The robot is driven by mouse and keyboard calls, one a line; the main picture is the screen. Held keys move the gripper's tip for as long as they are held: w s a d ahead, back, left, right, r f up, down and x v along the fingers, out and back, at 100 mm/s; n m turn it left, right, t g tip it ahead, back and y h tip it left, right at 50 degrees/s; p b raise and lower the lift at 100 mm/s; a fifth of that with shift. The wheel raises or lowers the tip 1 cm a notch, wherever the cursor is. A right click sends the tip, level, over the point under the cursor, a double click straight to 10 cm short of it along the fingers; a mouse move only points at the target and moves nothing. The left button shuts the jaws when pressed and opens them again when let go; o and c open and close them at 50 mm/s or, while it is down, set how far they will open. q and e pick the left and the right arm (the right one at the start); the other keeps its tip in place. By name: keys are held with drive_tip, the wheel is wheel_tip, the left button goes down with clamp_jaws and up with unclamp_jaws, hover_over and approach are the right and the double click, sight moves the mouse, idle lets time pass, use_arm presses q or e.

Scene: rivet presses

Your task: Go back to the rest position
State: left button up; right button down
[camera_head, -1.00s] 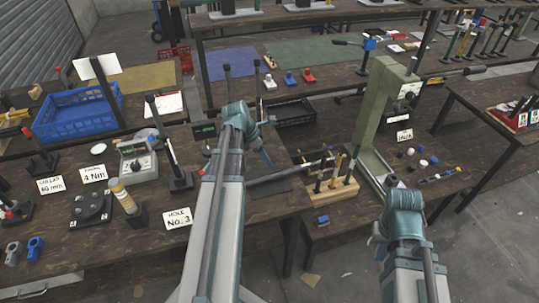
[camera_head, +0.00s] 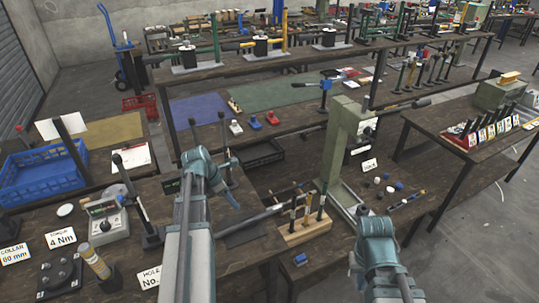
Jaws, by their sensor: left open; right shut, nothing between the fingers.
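My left arm (camera_head: 187,235) rises from the bottom, left of the middle, to a blue-grey joint (camera_head: 200,165) above the workbench's front part. A short blue-grey piece shows just right of that joint; I make out no fingers on it. My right arm (camera_head: 385,280) comes in at the bottom right and ends in view at a rounded joint (camera_head: 376,228). Its far end is hidden behind its own links. I see neither pair of fingertips and nothing carried by either arm.
A green press (camera_head: 343,145) stands on the bench beyond my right arm. A wooden block (camera_head: 305,229) with upright tools sits between my arms. A blue crate (camera_head: 45,180) and a gauge (camera_head: 106,222) lie left. Grey floor (camera_head: 490,250) is open at right.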

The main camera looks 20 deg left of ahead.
use_arm(q)
drive_tip(key=s+d+m+g+y, duration=0.1)
drive_tip(key=s+d+m, duration=0.3)
drive_tip(key=d+m, duration=0.7)
drive_tip(key=s+d+f+m+g+y, duration=0.1)
drive_tip(key=s+d+m, duration=0.2)
drive_tip(key=d+m, duration=0.7)
drive_tip(key=s+d+m+g+y, duration=0.1)
drive_tip(key=s+d+m, duration=0.3)
drive_tip(key=d+m, duration=0.7)
drive_tip(key=shift+s+d+f+m+g+y, duration=0.3)
drive_tip(key=shift+s+d+g+y, duration=0.15)
drive_tip(key=shift+d, duration=0.7)
drive_tip(key=shift+w, duration=0.1)
